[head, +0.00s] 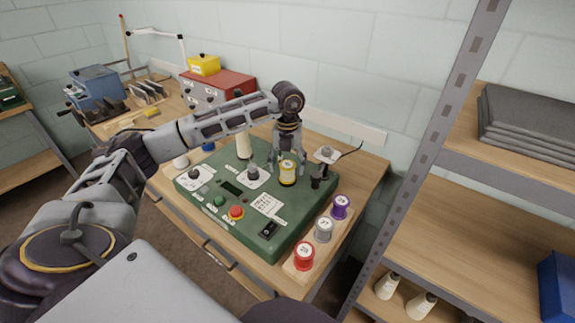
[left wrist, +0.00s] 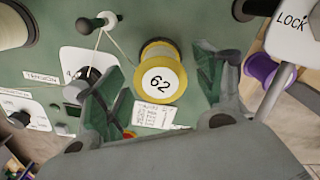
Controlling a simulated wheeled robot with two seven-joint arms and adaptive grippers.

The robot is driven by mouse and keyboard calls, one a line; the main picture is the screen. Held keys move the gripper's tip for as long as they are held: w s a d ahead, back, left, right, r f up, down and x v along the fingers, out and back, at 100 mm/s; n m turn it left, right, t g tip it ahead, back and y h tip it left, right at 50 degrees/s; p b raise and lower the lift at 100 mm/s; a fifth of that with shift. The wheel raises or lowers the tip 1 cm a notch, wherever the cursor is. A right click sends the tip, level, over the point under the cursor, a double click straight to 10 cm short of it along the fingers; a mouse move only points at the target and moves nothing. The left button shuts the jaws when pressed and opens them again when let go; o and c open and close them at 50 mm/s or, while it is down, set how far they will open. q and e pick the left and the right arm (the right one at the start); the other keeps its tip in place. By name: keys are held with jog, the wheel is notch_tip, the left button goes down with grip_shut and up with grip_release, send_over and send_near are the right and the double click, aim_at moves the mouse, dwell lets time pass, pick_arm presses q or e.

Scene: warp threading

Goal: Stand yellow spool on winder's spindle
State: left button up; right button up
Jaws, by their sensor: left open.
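The yellow spool (head: 288,174), marked 62 on its top, stands upright on the green winder (head: 215,202), toward its back right. It also shows in the left wrist view (left wrist: 160,82). The spindle under it is hidden, so I cannot see how it is seated. My left gripper (head: 289,160) points down over the spool. Its fingers are open on either side of it, with visible gaps in the left wrist view (left wrist: 163,75). My right gripper is not in view.
A wooden rack (head: 292,273) at the front right holds a red spool (head: 304,255), a grey spool (head: 323,230) and a purple spool (head: 340,207). A cream cone (head: 243,145) stands behind the winder. A metal shelf post (head: 425,140) rises at the right.

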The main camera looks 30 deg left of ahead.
pick_arm(q)
notch_tip(320, 180, up, 12)
jog(key=shift+f, duration=0.15)
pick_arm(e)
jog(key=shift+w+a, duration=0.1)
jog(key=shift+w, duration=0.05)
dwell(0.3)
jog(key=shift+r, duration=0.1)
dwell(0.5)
pick_arm(q)
notch_tip(320, 180, up, 9)
jog(key=p, duration=0.9)
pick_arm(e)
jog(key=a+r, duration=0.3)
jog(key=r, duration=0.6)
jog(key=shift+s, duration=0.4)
pick_arm(q)
jog(key=shift+r, duration=0.2)
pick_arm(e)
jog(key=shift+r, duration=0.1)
